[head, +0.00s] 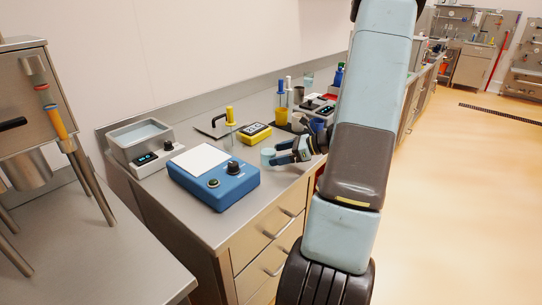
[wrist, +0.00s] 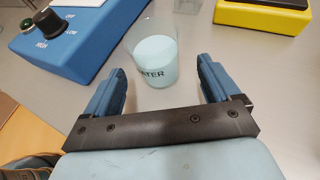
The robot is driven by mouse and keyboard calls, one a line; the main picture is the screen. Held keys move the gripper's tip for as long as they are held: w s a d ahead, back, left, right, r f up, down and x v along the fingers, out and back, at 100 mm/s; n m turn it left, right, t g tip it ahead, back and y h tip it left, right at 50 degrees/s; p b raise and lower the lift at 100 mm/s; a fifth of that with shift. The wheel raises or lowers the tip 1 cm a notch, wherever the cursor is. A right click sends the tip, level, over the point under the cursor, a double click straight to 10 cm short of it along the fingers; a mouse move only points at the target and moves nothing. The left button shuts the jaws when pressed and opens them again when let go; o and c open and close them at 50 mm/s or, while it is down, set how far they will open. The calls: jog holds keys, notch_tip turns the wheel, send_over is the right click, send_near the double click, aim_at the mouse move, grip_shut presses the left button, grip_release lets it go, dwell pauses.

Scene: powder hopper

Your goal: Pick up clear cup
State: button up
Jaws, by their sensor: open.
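The clear cup (wrist: 155,58) stands upright on the steel counter in the wrist view. It holds pale liquid or powder and bears dark letters that read like "WATER", partly cut off. In the head view a small pale cup (head: 268,157) stands just right of the blue device. My gripper (wrist: 160,85) is open, its two blue fingers apart on either side of the cup's near side. The cup lies ahead of and between the fingertips, with no finger seen touching it. In the head view my gripper (head: 278,153) is low over the counter beside the cup.
A blue device (head: 214,178) with knobs and a white plate stands left of the cup. A yellow device (head: 254,133) sits behind it. A water bath (head: 140,140) is at the far left. The counter's front edge is near.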

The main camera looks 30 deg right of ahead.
aim_at(268, 155)
jog(key=x, duration=0.5)
jog(key=shift+r, duration=0.1)
jog(key=shift+d, duration=0.1)
jog(key=shift+c, duration=0.4)
jog(key=c, duration=1)
jog(key=shift+c, duration=0.2)
jog(key=shift+r, duration=0.1)
